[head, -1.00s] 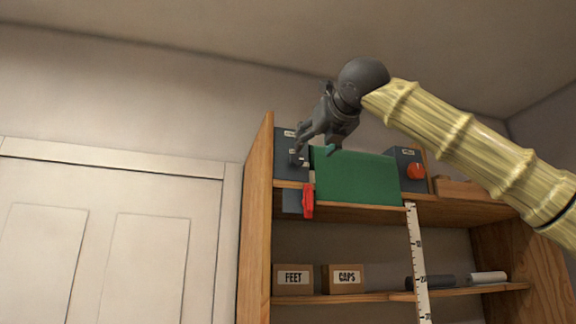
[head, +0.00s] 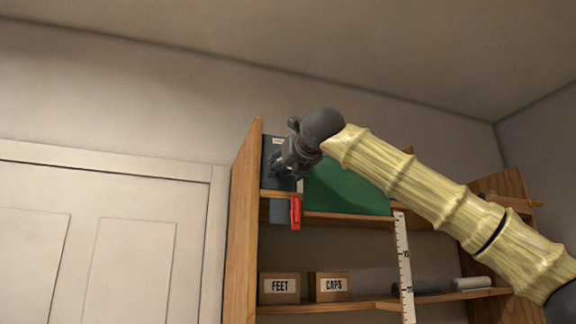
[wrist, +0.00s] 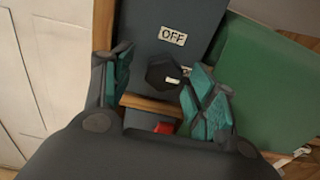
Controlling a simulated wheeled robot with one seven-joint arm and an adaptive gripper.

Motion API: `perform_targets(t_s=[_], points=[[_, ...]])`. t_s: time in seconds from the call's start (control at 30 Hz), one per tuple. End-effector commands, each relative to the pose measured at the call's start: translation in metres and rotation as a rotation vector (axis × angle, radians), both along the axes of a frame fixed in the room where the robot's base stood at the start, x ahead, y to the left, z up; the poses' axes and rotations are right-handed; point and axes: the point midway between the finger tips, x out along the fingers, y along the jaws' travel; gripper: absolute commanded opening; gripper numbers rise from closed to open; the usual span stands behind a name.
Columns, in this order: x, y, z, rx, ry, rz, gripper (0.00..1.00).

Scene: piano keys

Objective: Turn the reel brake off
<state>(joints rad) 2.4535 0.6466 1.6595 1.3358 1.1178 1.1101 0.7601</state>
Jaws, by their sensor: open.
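The reel brake is a dark grey box (wrist: 185,14) on the upper shelf. In the wrist view it carries a white OFF label (wrist: 172,36) and, below that, a black knob (wrist: 164,72) with a pale pointer mark. The mark points toward the right side of the picture, not at OFF. My gripper (wrist: 158,88) is open, with teal-padded fingers on either side of the knob; I cannot tell whether they touch it. In the head view the gripper (head: 279,167) is in front of the box (head: 272,150) and hides the knob.
A green panel (head: 345,186) stands close to the right of the box. A red clip-like part (head: 296,212) hangs at the shelf edge below. A ruler strip (head: 403,250) hangs at right. FEET (head: 280,287) and CAPS (head: 332,286) boxes sit lower. A white door (head: 120,250) is at left.

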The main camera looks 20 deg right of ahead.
Motion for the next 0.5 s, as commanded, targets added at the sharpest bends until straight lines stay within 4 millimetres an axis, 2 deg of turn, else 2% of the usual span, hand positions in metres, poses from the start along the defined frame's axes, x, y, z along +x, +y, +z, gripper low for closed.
perform_targets(t_s=[0.23, 0.4, 0.5], points=[[-0.0004, -0.0024, 0.0001, 0.001, -0.001, -0.002, 0.56], [-0.0002, -0.0022, 0.0000, 0.000, -0.001, -0.002, 0.25], [-0.0001, -0.0024, -0.0001, 0.001, 0.000, -0.003, 0.11]])
